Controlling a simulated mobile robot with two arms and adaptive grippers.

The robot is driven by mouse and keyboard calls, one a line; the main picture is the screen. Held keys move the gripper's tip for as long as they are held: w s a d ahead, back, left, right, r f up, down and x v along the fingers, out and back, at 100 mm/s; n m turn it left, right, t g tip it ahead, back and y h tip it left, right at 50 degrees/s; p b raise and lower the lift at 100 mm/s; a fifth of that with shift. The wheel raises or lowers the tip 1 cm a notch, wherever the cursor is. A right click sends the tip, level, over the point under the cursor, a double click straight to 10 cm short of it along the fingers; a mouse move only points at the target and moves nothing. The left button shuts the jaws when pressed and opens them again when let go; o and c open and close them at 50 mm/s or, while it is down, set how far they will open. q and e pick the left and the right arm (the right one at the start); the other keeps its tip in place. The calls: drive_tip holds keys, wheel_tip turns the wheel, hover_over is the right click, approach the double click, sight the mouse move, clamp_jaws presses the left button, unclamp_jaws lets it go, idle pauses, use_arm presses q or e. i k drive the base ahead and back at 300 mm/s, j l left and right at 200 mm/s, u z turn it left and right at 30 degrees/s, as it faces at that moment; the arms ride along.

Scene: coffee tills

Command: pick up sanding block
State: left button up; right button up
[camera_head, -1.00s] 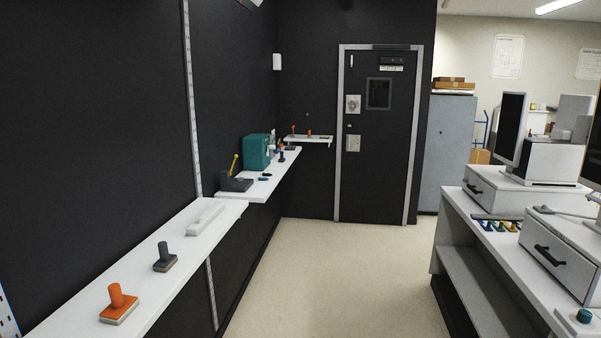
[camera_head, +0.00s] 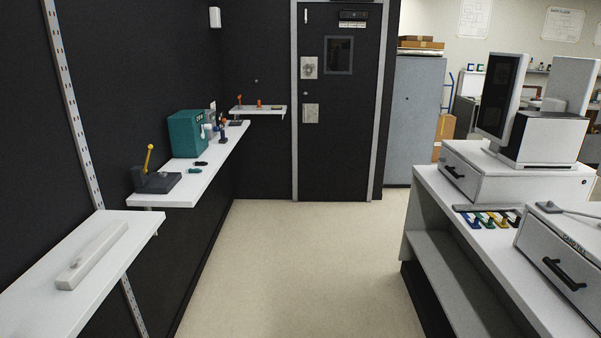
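No sanding block can be made out for certain in this view. On the far shelf (camera_head: 262,112) at the back, small orange-handled items (camera_head: 260,103) stand upright, too small to identify. More small upright tools (camera_head: 222,134) stand at the far end of the middle shelf (camera_head: 150,199), partly crowded together. Neither of my grippers is in view.
The near shelf (camera_head: 35,310) holds a long white bar (camera_head: 92,255). The middle shelf holds a teal box (camera_head: 187,134) and a black tool with a yellow lever (camera_head: 157,180). A counter with tills (camera_head: 470,210) stands right. The floor aisle (camera_head: 290,260) to the door (camera_head: 338,110) is clear.

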sight(223, 140)
drive_tip(key=i, duration=1.95)
drive_tip(key=i+u, duration=0.25)
drive_tip(key=i, duration=0.2)
drive_tip(key=i+l+u, duration=0.2)
drive_tip(key=i, duration=0.3)
drive_tip(key=i+l+u, duration=0.25)
drive_tip(key=i, duration=0.2)
drive_tip(key=i+l+u, duration=0.2)
drive_tip(key=i+l, duration=0.1)
drive_tip(key=i, duration=0.1)
